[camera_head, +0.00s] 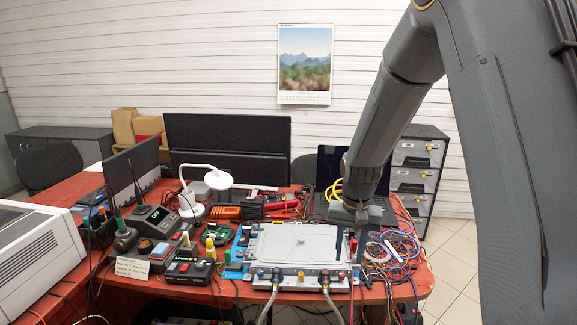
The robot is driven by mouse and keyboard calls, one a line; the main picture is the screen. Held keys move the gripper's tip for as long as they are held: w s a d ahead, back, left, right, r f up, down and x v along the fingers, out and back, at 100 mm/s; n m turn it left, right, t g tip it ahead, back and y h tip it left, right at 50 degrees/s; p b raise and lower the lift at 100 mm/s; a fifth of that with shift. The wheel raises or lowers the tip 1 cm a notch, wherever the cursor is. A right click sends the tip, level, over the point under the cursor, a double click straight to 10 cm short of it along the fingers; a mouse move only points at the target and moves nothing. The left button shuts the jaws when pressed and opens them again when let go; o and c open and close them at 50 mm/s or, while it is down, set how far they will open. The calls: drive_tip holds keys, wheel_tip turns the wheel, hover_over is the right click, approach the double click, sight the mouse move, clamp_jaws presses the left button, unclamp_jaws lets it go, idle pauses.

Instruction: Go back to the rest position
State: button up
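Two grey hoses, a left hose (267,307) and a right hose (333,305), run from fittings at the plate's front edge down over the table edge. Whether the fingertips touch anything is too small to tell.
Tangled coloured wires (393,255) lie right of the plate. A laptop (375,210) stands behind my gripper. A white lamp (205,180), soldering gear and a power box (188,270) crowd the left. Drawers (415,180) stand at back right. Open space lies above the table's middle.

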drive_tip(key=s+r+n, duration=0.1)
drive_tip(key=s+r, duration=0.2)
drive_tip(key=s, duration=0.6)
drive_tip(key=s+r+n+t, duration=0.1)
drive_tip(key=s+r+n, duration=0.1)
drive_tip(key=s, duration=0.8)
drive_tip(key=shift+d+r, duration=0.15)
drive_tip(key=shift+r, duration=0.35)
